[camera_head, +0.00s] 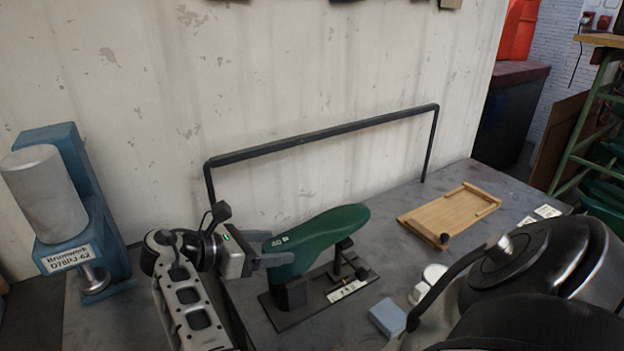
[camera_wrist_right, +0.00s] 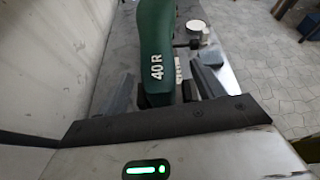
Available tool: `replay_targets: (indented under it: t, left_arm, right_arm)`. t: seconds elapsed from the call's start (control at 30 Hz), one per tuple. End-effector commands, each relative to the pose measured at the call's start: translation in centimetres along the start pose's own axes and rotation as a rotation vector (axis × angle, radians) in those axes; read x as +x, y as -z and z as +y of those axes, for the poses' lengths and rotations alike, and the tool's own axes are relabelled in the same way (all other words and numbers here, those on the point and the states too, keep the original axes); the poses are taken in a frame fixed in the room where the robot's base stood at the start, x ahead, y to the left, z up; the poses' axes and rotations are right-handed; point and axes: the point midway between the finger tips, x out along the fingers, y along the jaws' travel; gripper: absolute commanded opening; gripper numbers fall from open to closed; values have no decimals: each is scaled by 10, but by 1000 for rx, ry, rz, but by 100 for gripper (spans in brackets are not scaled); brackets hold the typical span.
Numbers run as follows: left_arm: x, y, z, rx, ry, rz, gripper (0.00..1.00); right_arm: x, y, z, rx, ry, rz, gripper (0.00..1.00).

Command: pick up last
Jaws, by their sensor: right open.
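The last (camera_head: 318,238) is a dark green foot form, resting roughly level on a black stand (camera_head: 290,312) on the grey table. In the right wrist view the last (camera_wrist_right: 155,40) carries the white mark "40R". My right gripper (camera_head: 272,250) is at the left end of the last in the head view. Its fingers are open, one on each side of that end in the wrist view. My left gripper is not in view.
A blue press-like machine (camera_head: 66,155) with a grey cylinder stands at the left. A black rail (camera_head: 325,133) runs behind the stand. A wooden tray (camera_head: 450,212) lies at the right rear. A blue block (camera_head: 388,317) and a white round item (camera_head: 434,273) sit right of the stand.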

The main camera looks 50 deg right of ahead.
Motion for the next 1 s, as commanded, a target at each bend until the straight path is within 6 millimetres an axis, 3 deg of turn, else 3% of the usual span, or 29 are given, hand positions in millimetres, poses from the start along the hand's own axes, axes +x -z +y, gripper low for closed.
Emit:
replay_targets:
  t: [0.2, 0.5, 0.67, 0.7, 1.0]
  left_arm:
    - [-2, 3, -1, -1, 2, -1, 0]
    - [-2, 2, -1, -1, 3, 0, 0]
    - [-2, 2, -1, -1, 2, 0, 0]
    - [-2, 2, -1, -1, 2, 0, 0]
    - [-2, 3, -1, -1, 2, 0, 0]
  right_arm:
    - [32, 0, 1, 1, 1, -1, 68]
    - [37, 0, 1, 2, -1, 0, 68]
    - [37, 0, 1, 2, -1, 0, 23]
    - [37, 0, 1, 2, -1, 0, 19]
    - [35, -4, 2, 6, -3, -3, 19]
